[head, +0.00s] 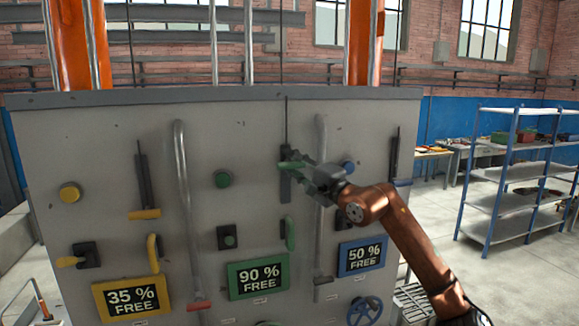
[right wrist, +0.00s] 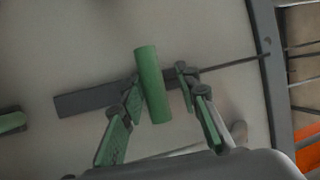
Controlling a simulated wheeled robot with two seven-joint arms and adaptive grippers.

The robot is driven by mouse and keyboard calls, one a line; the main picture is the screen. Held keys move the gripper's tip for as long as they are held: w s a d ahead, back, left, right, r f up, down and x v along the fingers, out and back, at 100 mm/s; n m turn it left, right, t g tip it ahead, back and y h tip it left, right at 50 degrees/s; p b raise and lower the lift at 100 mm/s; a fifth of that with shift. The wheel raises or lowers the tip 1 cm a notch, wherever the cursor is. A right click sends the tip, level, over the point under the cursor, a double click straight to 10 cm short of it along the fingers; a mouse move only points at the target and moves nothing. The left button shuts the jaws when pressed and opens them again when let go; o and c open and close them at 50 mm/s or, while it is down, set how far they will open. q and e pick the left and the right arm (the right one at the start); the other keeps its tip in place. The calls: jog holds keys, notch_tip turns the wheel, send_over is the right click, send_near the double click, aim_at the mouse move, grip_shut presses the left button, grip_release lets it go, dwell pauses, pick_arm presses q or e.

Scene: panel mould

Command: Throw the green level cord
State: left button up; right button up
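The green level cord's handle (head: 291,165) is a short green bar on a dark vertical slotted plate, high in the green middle section of the grey panel. A thin dark cord (head: 287,118) runs up from it. My right gripper (head: 312,172) is at this handle, coming from the right. In the right wrist view, the green handle (right wrist: 152,85) lies between the two fingers of the right gripper (right wrist: 160,92). The left finger is very near or touching it, and a gap shows on the right. My left gripper is not in view.
Yellow (head: 145,214) and blue (head: 401,183) handles hang on similar plates to either side. A long grey pipe lever (head: 320,225) runs down just beside my gripper. A green button (head: 222,179) and the "90 % FREE" sign (head: 258,276) are nearby. Blue-posted shelves (head: 515,170) stand at right.

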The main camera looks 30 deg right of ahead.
jog(key=shift+o, duration=0.7)
jog(key=shift+a+f, duration=0.1)
jog(key=shift+s+f, duration=0.2)
jog(key=shift+s, duration=0.25)
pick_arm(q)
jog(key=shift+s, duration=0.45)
pick_arm(e)
jog(key=v, duration=1.1)
jog(key=shift+r, duration=0.2)
jog(key=shift+f, duration=0.1)
